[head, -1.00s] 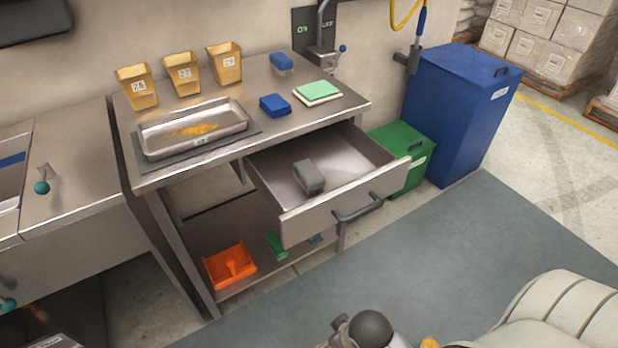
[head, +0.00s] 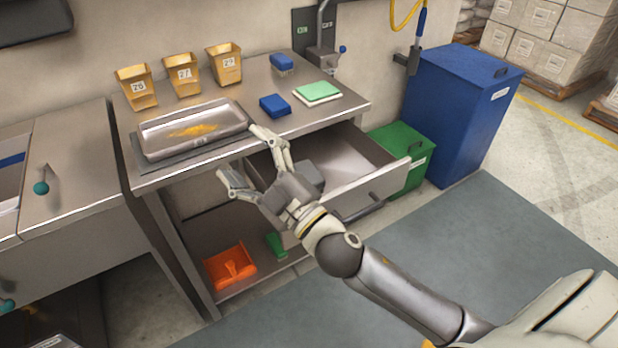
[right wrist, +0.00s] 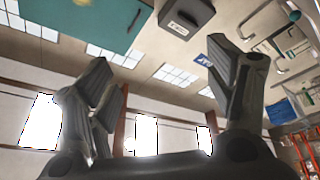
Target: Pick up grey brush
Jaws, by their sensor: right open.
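The grey brush (head: 312,174), a small blocky grey thing, lies in the open drawer (head: 375,185) under the steel bench. Its lower left part is hidden behind my right gripper (head: 244,156) in the head view; no bristles can be made out. The right gripper is open and empty, with its fingers spread to the left of the brush, over the drawer's left side and the bench's front edge. In the right wrist view both fingers (right wrist: 165,62) show wide apart with nothing between them, and the brush is not seen. My left gripper is not in view.
An orange dustpan (head: 230,268) lies below. Green (head: 412,160) and blue bins (head: 460,110) stand right.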

